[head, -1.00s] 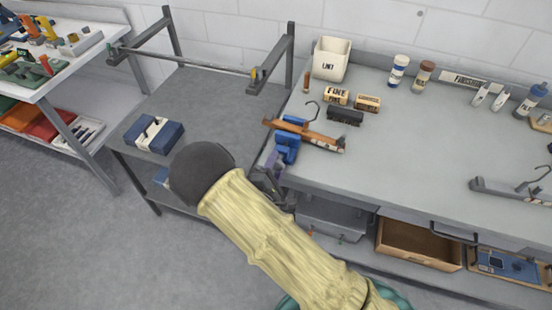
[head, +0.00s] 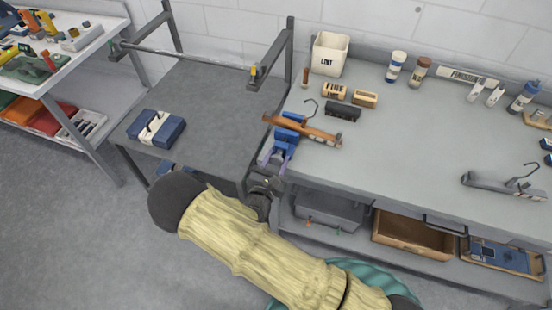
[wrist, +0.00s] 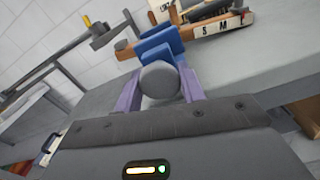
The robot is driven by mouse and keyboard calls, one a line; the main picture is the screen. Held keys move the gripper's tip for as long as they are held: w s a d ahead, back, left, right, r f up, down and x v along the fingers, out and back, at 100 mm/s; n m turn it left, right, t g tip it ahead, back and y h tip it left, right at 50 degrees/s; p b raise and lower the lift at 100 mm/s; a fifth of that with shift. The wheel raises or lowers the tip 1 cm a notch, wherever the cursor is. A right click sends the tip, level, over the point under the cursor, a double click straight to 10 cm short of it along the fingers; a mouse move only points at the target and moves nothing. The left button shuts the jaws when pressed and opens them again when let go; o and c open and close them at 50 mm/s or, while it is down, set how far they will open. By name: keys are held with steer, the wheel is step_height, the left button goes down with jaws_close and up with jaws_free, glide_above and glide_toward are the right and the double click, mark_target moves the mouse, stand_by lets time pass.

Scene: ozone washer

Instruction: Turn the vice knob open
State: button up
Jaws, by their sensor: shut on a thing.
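The blue vice (head: 286,135) sits at the left front corner of the workbench, with a brown wooden piece (head: 310,130) lying across its top. In the wrist view the blue vice jaws (wrist: 158,45) stand behind the round grey knob (wrist: 160,81). My gripper (head: 267,158) is at the front of the vice, and its purple fingers (wrist: 160,92) stand on both sides of the knob. The gripper is shut on the knob. In the head view the knob is hidden by the gripper.
A low grey table (head: 215,110) with a rail frame and a blue-and-white box (head: 156,129) stands to the left. Small boxes, a dark brush (head: 342,111), a white bin (head: 330,54) and bottles stand at the back of the workbench (head: 400,150).

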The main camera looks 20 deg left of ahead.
steer(key=n, duration=0.4)
steer(key=shift+d+f+n, duration=0.1)
steer(key=shift+n, duration=0.2)
stand_by(0.4)
steer(key=o, duration=0.9)
